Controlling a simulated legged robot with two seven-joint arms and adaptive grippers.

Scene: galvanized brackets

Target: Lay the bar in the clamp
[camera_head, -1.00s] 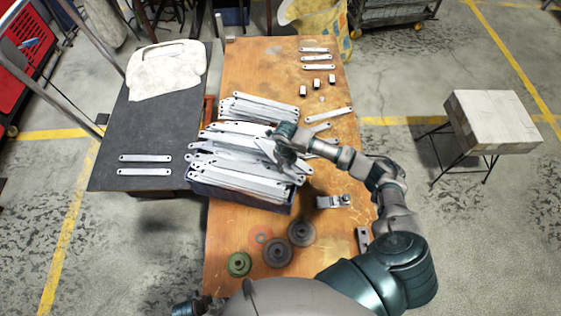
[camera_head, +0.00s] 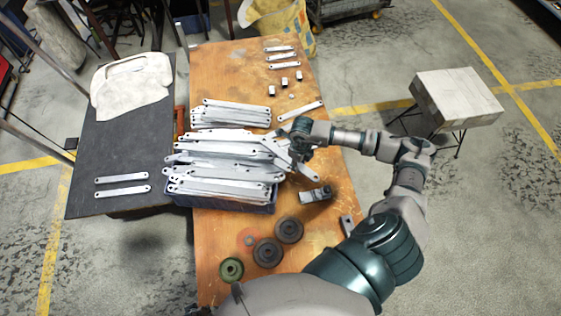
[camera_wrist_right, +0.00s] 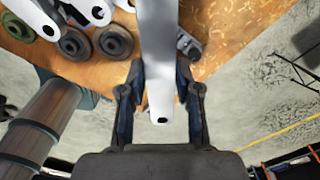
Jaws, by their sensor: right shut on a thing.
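My right gripper (camera_head: 297,148) is shut on a pale metal bar, beside the right end of the bar pile. In the right wrist view the bar (camera_wrist_right: 158,55) runs lengthwise between the two fingers of the gripper (camera_wrist_right: 160,85), with a hole near its close end. The clamp (camera_head: 315,194), a small grey metal block, sits on the orange-brown table (camera_head: 330,230), just below and right of the gripper. It also shows in the right wrist view (camera_wrist_right: 188,45), just right of the held bar and apart from it in the picture. My left gripper is not in view.
A dark blue bin (camera_head: 235,207) holds a heap of bars. More bars (camera_head: 230,113) lie behind it. Several round parts (camera_head: 267,252) stand near the front. A small metal piece (camera_head: 347,226) is at the right edge. A dark side table (camera_head: 110,150) stands left.

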